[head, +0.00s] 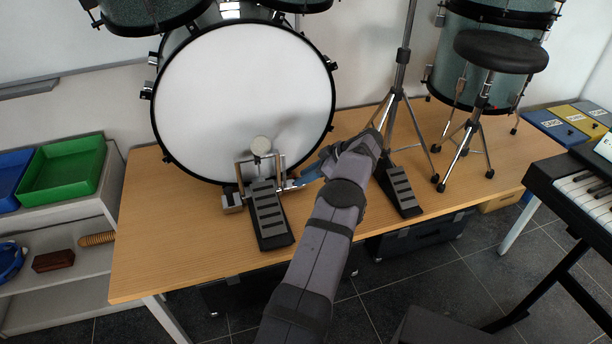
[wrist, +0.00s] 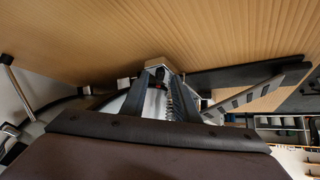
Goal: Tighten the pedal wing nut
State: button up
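The bass drum pedal stands in front of the drum, with a dark striped footboard (head: 268,215), metal posts and a round pale beater (head: 260,146). The footboard also shows in the wrist view (wrist: 248,96). My gripper (head: 296,184) is low at the right side of the pedal frame, close to the table. In the wrist view my gripper's fingers (wrist: 158,88) are apart, with a gap between them. A small dark part (wrist: 158,73) shows near the fingertips; I cannot tell whether they touch it. I cannot make out the wing nut clearly.
The bass drum (head: 245,95) stands right behind the pedal. A second pedal (head: 402,190) under a chrome stand (head: 400,75) is close to the right of my arm. A black stool (head: 500,50) is farther right. The front left of the wooden table (head: 165,255) is clear.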

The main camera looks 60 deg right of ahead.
grip_shut()
